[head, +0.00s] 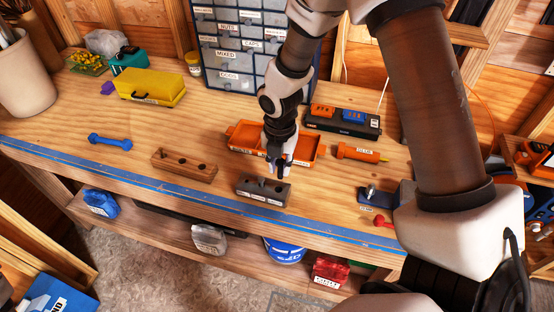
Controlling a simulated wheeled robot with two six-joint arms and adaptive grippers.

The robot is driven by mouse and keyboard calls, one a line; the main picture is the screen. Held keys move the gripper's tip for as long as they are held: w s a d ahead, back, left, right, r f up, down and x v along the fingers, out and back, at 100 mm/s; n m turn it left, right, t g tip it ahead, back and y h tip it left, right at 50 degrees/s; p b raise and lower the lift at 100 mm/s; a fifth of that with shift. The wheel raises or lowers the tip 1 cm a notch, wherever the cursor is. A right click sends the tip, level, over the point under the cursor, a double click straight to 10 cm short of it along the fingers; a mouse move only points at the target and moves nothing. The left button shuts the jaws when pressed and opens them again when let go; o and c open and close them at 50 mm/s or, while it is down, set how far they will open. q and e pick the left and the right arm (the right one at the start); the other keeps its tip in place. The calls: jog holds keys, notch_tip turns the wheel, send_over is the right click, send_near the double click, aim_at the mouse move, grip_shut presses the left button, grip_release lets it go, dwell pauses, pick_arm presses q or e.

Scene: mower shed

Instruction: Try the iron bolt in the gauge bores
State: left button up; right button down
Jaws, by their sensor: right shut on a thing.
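A dark grey block (262,191) with a pale label on its front lies near the bench's front edge; it looks like the gauge. My right gripper (280,171) is right over the right part of this block, pointing down. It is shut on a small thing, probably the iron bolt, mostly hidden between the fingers. I cannot tell whether its end is inside a bore or just above the block. A brown wooden block (184,165) with several round holes lies to the left of the gauge. My left gripper is not in view.
An orange tray (240,133) stands close behind my right gripper. An orange tube (357,152) and a blue piece with a metal knob (375,197) lie to the right. A blue dumbbell-shaped piece (110,142) and a yellow box (150,87) are left. The bench's front edge has a blue strip (180,192).

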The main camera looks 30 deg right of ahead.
jog(key=shift+w+d+p, duration=0.15)
jog(key=shift+p, duration=0.2)
jog(key=b, duration=0.2)
send_over(278, 185)
jog(key=s+a, duration=0.2)
notch_tip(278, 185, down, 4)
jog(key=f, duration=0.1)
jog(key=shift+d+f, duration=0.3)
jog(key=shift+f, duration=0.05)
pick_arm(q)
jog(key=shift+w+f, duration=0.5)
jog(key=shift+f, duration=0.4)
pick_arm(e)
jog(key=shift+w+f, duration=0.15)
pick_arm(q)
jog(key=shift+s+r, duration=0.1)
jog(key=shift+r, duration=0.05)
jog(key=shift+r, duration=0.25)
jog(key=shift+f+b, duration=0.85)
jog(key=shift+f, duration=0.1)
pick_arm(e)
jog(key=shift+f, duration=1.75)
jog(key=c, duration=0.9)
grip_release()
